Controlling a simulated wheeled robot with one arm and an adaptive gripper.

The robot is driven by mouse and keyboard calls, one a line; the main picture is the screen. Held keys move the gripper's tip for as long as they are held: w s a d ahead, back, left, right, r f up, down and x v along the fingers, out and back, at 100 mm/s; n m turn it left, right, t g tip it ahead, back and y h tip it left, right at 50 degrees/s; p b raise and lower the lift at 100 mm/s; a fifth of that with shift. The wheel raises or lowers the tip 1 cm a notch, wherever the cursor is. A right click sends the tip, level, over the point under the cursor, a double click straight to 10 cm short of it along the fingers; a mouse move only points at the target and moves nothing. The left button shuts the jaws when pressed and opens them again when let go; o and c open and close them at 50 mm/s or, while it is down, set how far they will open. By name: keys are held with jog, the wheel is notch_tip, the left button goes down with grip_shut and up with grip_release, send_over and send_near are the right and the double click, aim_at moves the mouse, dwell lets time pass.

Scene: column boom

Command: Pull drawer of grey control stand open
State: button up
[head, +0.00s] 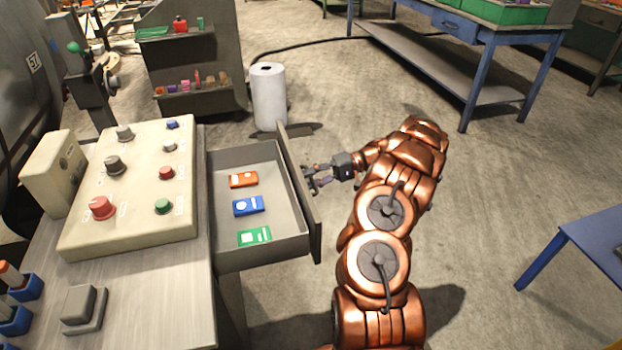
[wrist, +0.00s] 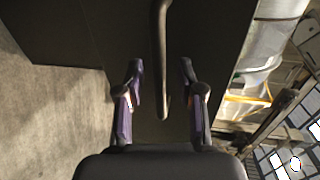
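The drawer (head: 262,155) of the grey control stand (head: 175,290) is pulled well out to the right, with its inside showing in the head view. Its dark front panel (head: 300,190) faces my gripper (head: 312,177). In the wrist view the bar handle (wrist: 160,40) runs between the two fingers of my gripper (wrist: 161,72). A gap shows on each side of the bar, so the fingers are open around it and not clamped. In the head view the handle is too small and covered to make out clearly.
In the drawer lie an orange block (head: 243,180), a blue block (head: 248,206) and a green block (head: 254,237). A beige control panel (head: 140,190) tops the stand. A white roll (head: 268,95) stands behind the drawer. Blue tables stand at right; floor beside my arm is clear.

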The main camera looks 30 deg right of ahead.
jog(key=v, duration=0.7)
dwell(1.0)
jog(key=shift+s+d, duration=0.1)
jog(key=shift+d, duration=0.15)
dwell(0.7)
